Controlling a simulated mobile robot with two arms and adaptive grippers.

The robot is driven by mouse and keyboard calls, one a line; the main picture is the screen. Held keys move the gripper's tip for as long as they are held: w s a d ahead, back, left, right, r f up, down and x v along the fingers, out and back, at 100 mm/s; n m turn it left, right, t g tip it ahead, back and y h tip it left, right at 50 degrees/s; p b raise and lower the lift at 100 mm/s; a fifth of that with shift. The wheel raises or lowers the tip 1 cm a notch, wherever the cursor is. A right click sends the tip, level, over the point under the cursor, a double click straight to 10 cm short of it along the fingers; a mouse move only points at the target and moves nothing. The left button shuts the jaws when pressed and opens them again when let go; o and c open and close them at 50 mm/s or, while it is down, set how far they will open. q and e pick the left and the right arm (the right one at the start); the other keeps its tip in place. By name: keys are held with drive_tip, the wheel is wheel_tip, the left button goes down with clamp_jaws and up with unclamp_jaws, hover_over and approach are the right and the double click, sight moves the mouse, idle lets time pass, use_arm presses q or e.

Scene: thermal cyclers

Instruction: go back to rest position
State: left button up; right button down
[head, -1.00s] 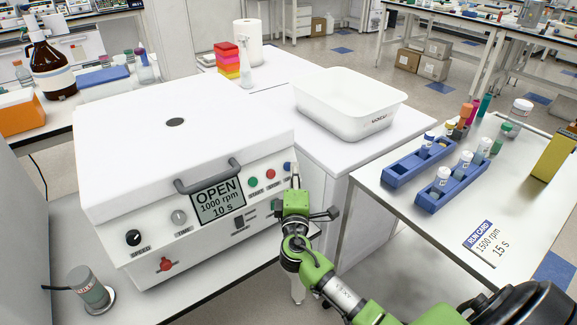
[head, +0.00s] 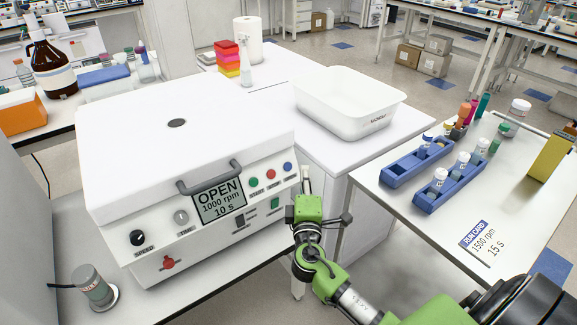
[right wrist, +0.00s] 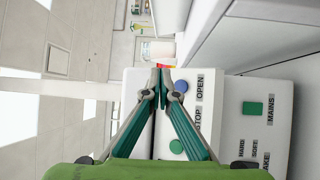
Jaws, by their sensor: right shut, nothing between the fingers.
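My right gripper (head: 306,176) is in front of the right end of the white centrifuge-like machine (head: 130,150), just right of its blue button (head: 288,167). In the right wrist view its fingers (right wrist: 161,72) come together at the tips and hold nothing. The blue button (right wrist: 180,85) and a green button (right wrist: 176,146) show behind the fingers. In the head view a gap shows between the gripper and the blue button. The machine's lid looks down, and its display (head: 220,201) reads OPEN, 1000 rpm, 10 s. My left gripper is out of view.
A side table (head: 400,215) at right holds blue tube racks (head: 402,171), several tubes and a run card (head: 485,243) reading 1500 rpm, 15 s. A white basin (head: 350,118) stands behind on a bench.

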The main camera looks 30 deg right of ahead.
idle(0.6)
wheel_tip(320, 180, down, 19)
drive_tip(key=s+a+g+y, duration=0.1)
drive_tip(key=s+g+y, duration=0.2)
drive_tip(key=g, duration=0.1)
drive_tip(key=s+a+f+m+g+y, duration=0.1)
drive_tip(key=s+a+f+g, duration=0.1)
drive_tip(key=s+f, duration=0.35)
drive_tip(key=s+a+f+g+y, duration=0.1)
drive_tip(key=s+f, duration=0.2)
drive_tip(key=f, duration=0.6)
drive_tip(key=s+a+f+m+g+y, duration=0.1)
drive_tip(key=s+a+f+g, duration=0.1)
drive_tip(key=s+f, duration=0.35)
drive_tip(key=s+a+f+m+g+y, duration=0.1)
drive_tip(key=s+a+f+m+g, duration=0.1)
drive_tip(key=s+f, duration=0.4)
drive_tip(key=s+a+f+m+g+y, duration=0.1)
drive_tip(key=s+f, duration=0.6)
drive_tip(key=s, duration=0.9)
drive_tip(key=s+a+f+m+g+y, duration=0.1)
drive_tip(key=s+a+f+m+g, duration=0.2)
drive_tip(key=s+f, duration=0.4)
drive_tip(key=s+a, duration=0.1)
drive_tip(key=s, duration=0.3)
drive_tip(key=shift+s+a+m+y, duration=0.15)
drive_tip(key=shift+a+m+y, duration=0.2)
drive_tip(key=shift+m+y, duration=0.05)
